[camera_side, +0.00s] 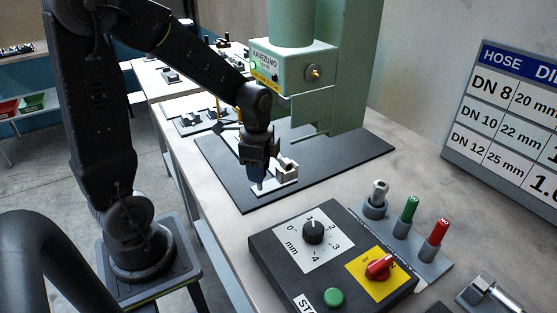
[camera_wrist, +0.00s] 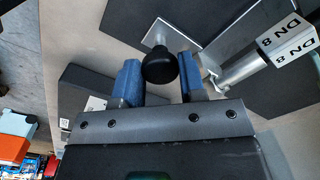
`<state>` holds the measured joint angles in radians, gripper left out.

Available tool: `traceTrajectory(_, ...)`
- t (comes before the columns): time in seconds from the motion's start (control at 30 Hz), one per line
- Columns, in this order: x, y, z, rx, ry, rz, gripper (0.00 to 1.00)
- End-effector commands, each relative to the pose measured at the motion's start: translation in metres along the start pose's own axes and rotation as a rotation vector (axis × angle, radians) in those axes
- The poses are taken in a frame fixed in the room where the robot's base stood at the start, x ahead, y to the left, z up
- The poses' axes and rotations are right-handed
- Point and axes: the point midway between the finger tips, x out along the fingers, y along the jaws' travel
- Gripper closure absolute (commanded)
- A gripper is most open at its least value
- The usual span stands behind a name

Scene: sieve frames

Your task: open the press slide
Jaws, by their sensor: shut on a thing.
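The press slide shows in the side view as a pale grey plate (camera_side: 286,181) with a small block on it, on the dark base plate (camera_side: 235,190) in front of the green press (camera_side: 345,100). My gripper (camera_side: 260,180) points down at the slide's near end and partly hides it. In the wrist view, a round black knob (camera_wrist: 160,68) sits at the end of a light metal strip (camera_wrist: 158,35), between the two blue fingers of my gripper (camera_wrist: 160,82). The fingers are shut on the knob. A silver cylinder (camera_wrist: 240,70) and a block labelled DN 8 (camera_wrist: 287,43) lie to the right.
A control box (camera_side: 330,250) with a dial, a red switch and a green button stands nearest the camera. Fixtures (camera_side: 195,118) stand behind my gripper.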

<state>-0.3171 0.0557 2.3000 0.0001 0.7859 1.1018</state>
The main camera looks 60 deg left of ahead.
Motion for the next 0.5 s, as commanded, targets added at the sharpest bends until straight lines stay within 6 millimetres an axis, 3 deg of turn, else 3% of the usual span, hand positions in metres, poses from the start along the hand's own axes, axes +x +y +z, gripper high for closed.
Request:
traceTrajectory(0.2, 0.000, 0.016, 0.015, 0.000, 0.000, 0.001, 1.00)
traceTrajectory(0.5, 0.000, 0.019, 0.018, 0.002, 0.000, 0.002, 1.00)
